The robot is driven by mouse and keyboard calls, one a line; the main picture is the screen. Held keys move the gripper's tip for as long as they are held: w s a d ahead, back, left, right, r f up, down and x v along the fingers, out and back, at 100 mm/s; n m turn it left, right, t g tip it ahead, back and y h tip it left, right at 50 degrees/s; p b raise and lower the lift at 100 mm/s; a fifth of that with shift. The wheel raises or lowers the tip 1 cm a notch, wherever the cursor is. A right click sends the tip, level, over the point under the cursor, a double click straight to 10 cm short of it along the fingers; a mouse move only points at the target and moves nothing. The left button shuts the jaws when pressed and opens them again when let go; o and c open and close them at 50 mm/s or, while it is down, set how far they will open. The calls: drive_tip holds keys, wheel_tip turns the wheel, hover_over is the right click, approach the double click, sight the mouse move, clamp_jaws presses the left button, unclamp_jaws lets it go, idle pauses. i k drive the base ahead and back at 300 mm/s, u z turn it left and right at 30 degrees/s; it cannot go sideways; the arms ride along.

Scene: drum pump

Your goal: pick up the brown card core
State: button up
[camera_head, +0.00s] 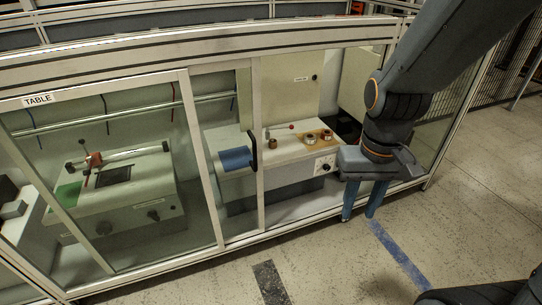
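Two small ring-shaped pieces sit on a tan board on the white worktop inside the glazed enclosure, right of centre. The right one looks reddish brown and may be the brown card core (326,135); it is too small to be sure. The left ring (309,140) looks darker with a pale middle. My gripper (358,214) points down in front of the enclosure, to the right of and nearer than the rings. Its two blue-grey fingers are apart, with nothing visible between them.
A framed door with a black handle (254,150) stands left of the rings. A red-knobbed lever (291,126) and a blue pad (236,158) are nearby. A bench machine (120,190) stands behind glass at left. The floor in front is clear.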

sight(271, 145)
drive_tip(key=z, duration=0.5)
drive_tip(key=i, duration=1.05)
drive_tip(key=u, duration=0.7)
